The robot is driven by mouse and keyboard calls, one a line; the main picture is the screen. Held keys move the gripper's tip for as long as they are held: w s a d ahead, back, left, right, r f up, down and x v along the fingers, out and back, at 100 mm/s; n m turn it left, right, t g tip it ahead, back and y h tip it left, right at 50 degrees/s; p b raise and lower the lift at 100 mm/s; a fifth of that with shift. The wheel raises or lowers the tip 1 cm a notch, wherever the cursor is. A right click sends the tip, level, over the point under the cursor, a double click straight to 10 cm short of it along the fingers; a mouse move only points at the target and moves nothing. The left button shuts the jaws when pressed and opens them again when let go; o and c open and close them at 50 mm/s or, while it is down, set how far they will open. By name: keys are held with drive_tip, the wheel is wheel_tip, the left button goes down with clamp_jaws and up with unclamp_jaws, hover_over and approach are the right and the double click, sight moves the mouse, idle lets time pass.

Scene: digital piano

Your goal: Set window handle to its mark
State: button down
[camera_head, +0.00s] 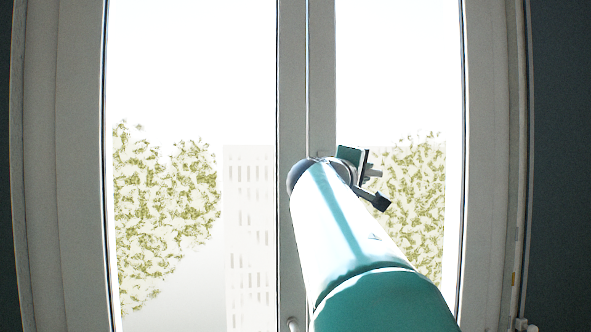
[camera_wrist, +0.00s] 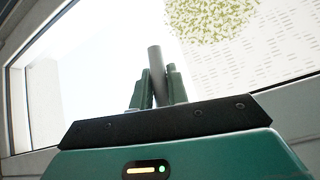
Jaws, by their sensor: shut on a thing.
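The window handle (camera_wrist: 155,65) shows in the wrist view as a grey round bar, tilted slightly in the picture. My gripper (camera_wrist: 157,84) has its two dark green fingers shut on the bar, one on each side. The bar's end stands out past the fingertips. I cannot make out the mark in either view.
Two tall window panes stand on either side of the middle frame post. A small white knob (camera_head: 293,324) sits low on that post. Dark walls border the window. Trees and a pale building show outside.

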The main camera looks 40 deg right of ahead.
drive_tip(key=w+a+f+m+t+y, duration=0.2)
drive_tip(key=w+a+f+m+y, duration=0.2)
drive_tip(key=y, duration=0.8)
drive_tip(key=shift+a+f+m+t, duration=0.3)
drive_tip(key=shift+a+f+m, duration=0.85)
drive_tip(key=shift+m, duration=1.05)
drive_tip(key=shift+a+r, duration=0.1)
drive_tip(key=shift+r, duration=0.05)
drive_tip(key=c, duration=1.4)
unclamp_jaws()
drive_tip(key=shift+w, duration=0.1)
drive_tip(key=shift+o, duration=0.2)
drive_tip(key=v, duration=1.4)
drive_tip(key=shift+s, duration=0.2)
